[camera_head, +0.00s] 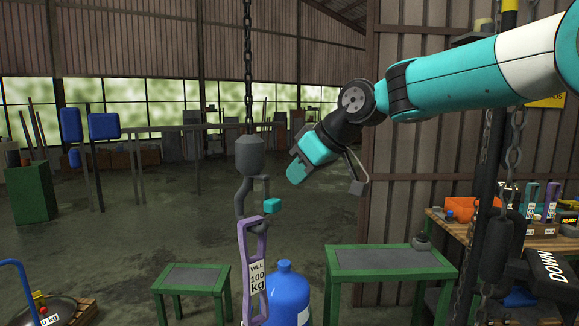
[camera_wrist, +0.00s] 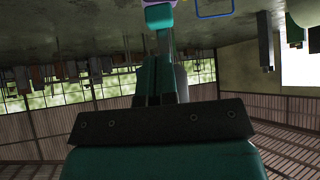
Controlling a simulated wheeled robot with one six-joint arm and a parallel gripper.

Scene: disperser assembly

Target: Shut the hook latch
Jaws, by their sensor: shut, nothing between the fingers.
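A grey hook (camera_head: 243,200) hangs under its block (camera_head: 250,155) on a chain. Its latch has a teal tab (camera_head: 272,205) sticking out to the right; I cannot tell how far it stands open. A purple link (camera_head: 252,275) marked WLL 100 kg hangs upright at the hook's lower end. My gripper (camera_head: 293,172) is shut and empty, above and right of the tab, pointing down-left. In the wrist view my fingers (camera_wrist: 157,65) lie together, with the teal tab (camera_wrist: 158,16) near their tips. The purple link shows at that view's top edge (camera_wrist: 148,3).
A blue cylinder (camera_head: 288,295) stands behind the link. Green tables (camera_head: 390,262) and (camera_head: 190,280) flank it. A workbench (camera_head: 505,240) with loose items is at the right. Dark hanging chains (camera_head: 515,150) are near my arm. The air around the hook is clear.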

